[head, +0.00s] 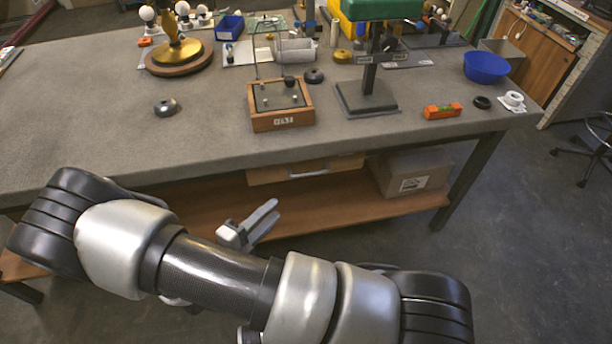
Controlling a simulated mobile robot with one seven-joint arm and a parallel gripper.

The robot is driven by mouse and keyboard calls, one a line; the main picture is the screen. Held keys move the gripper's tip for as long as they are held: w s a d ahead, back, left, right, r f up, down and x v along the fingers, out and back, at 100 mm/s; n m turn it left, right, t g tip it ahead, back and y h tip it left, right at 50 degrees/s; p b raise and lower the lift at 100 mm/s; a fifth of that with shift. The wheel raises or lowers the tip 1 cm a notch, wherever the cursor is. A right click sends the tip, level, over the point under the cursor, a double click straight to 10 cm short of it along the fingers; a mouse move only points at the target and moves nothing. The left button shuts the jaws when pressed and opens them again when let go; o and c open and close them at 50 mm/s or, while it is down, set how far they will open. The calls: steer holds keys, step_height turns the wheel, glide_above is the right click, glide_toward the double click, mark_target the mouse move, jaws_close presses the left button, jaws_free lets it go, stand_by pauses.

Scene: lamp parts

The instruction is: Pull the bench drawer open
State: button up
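The bench drawer (268,175) is a light wooden front under the grey bench top, near the middle, with a pale handle (308,173) on it. Its upper part is hidden by the bench edge, and it looks shut or nearly so. My gripper (270,215) is in front of the bench, lower in the picture and left of the handle, apart from it. My arm hides most of the gripper's body. Grey fingers point up and right towards the drawer; the gap between them is not clear. I see nothing held.
The bench top (215,135) holds a wooden box (283,120), a brass lamp base (180,55), an orange level (442,111) and a blue bowl (486,67). A cardboard box (412,177) stands on the lower shelf (345,200), right of the drawer. Floor before the bench is open.

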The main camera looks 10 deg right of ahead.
mark_target(309, 175)
steer(key=b+x, duration=0.2)
steer(key=x, duration=1.5)
steer(key=shift+w+f, duration=0.1)
steer(key=shift+w, duration=0.05)
jaws_close()
